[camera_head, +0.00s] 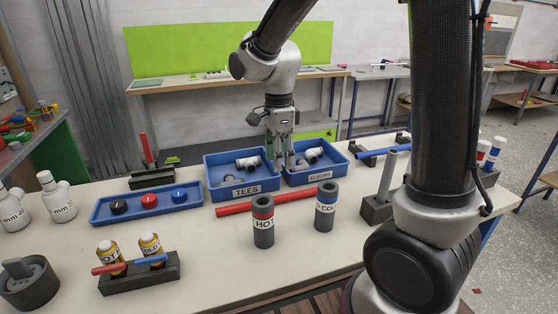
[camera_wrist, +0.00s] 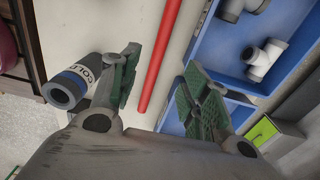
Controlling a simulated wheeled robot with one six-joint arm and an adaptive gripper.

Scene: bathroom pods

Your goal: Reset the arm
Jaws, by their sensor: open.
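My gripper (camera_head: 284,163) hangs pointing down above the bench, in front of the junction of the two blue bins in the head view. Its jaws are apart with nothing between them; the wrist view shows the two green-padded fingers (camera_wrist: 160,88) spread. Below and beyond the fingers a red pipe (camera_wrist: 161,52) lies on the bench, also in the head view (camera_head: 290,199). The TEES bin (camera_head: 218,194) holds grey and white fittings. The ELBOWS bin (camera_head: 299,181) stands to its right, also holding fittings. My arm hides part of the right side of the bench.
Dark HOT (camera_head: 263,228) and COLD (camera_head: 326,212) cylinders stand near the front, COLD also in the wrist view (camera_wrist: 70,86). A blue tray (camera_head: 108,219) with caps, a valve rack (camera_head: 140,283) and white bottles (camera_head: 56,199) are left. A blue pipe (camera_head: 384,150) rests at right.

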